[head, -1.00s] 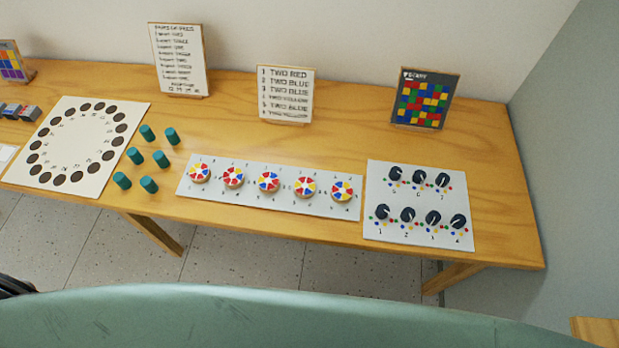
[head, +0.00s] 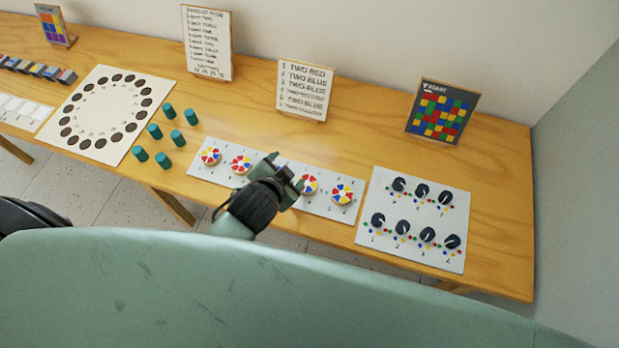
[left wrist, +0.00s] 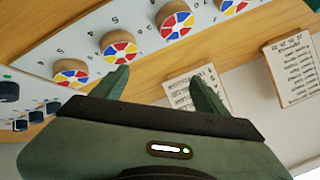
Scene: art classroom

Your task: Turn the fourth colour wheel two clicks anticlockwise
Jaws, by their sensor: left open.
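A long pale board (head: 327,207) on the wooden table bears a row of wheels with red, yellow, blue and white sectors. The fourth colour wheel (head: 308,185) is uncovered, just right of my left gripper (head: 284,172); the third wheel is hidden behind the gripper in the head view. In the left wrist view the fourth wheel (left wrist: 119,48) lies just beyond one fingertip of my open, empty left gripper (left wrist: 160,78). The third wheel (left wrist: 175,20) is farther up, between the lines of the fingers. Neither finger visibly grips a wheel. My right gripper is not in view.
A board with black dials (head: 410,252) lies to the right. Teal pegs (head: 166,132) and a board with a ring of holes (head: 102,75) lie to the left. A card reading "TWO RED" (head: 305,90) and a coloured-grid card (head: 440,110) stand behind.

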